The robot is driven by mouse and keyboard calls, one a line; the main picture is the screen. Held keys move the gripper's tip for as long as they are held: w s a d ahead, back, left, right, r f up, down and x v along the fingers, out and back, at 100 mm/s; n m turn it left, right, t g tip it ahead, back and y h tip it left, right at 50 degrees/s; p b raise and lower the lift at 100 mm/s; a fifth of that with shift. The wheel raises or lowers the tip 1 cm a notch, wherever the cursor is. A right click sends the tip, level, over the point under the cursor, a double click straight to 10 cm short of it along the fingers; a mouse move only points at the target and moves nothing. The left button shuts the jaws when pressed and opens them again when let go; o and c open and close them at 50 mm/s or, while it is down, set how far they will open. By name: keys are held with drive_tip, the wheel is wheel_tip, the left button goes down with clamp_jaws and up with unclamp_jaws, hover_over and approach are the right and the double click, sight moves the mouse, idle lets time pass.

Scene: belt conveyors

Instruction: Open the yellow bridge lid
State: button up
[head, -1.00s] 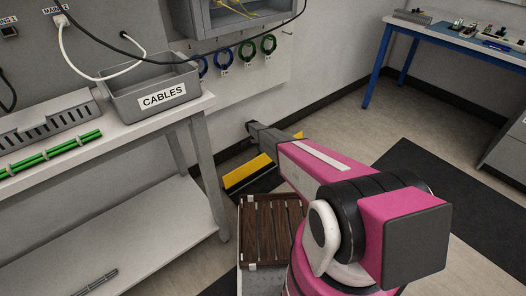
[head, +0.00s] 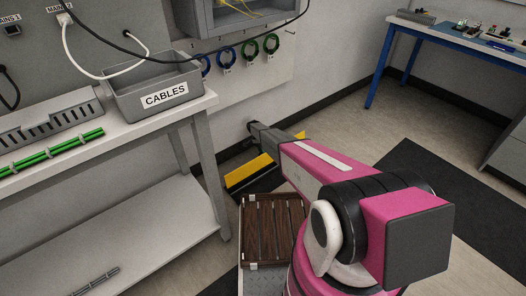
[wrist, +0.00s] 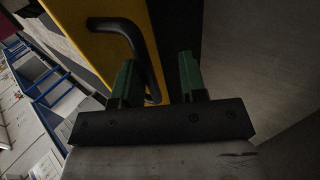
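The yellow bridge lid (head: 248,171) shows in the head view as a yellow strip with black beside it, low near the wall, partly hidden by my arm. In the wrist view the yellow lid (wrist: 92,45) fills the upper middle, with a black bar handle (wrist: 140,45) on it. My gripper (wrist: 160,75) has two green fingers set apart. The lower part of the handle shows between them, nearer the left finger. I cannot tell whether either finger touches it. In the head view my fingertips are hidden.
A grey workbench (head: 205,105) with a bin labelled CABLES (head: 120,90) stands at left. A wooden slatted piece (head: 272,220) lies below my arm. A blue-legged table (head: 470,42) stands at the back right. Floor on the right is open, with a dark mat (head: 425,165).

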drive_tip(key=shift+r, duration=0.25)
drive_tip(key=s+a+r, duration=0.7)
drive_tip(key=a+r, duration=0.2)
drive_tip(key=r, duration=0.1)
drive_tip(key=shift+s+r, duration=0.2)
drive_tip(key=shift+r, duration=0.15)
drive_tip(key=s+d+r+n+t+y, duration=0.1)
drive_tip(key=s+d+r+n+t, duration=0.1)
drive_tip(key=s+d+r, duration=0.5)
drive_tip(key=s+d+r+n+t+y, duration=0.1)
drive_tip(key=s+d+r+n, duration=0.4)
drive_tip(key=s+r, duration=1)
drive_tip(key=s+d+r+n+t+y, duration=0.2)
drive_tip(key=s+d+r+n, duration=0.1)
drive_tip(key=s+d+r, duration=0.7)
drive_tip(key=s+r, duration=0.2)
drive_tip(key=s, duration=0.2)
drive_tip(key=shift+n+t, duration=0.4)
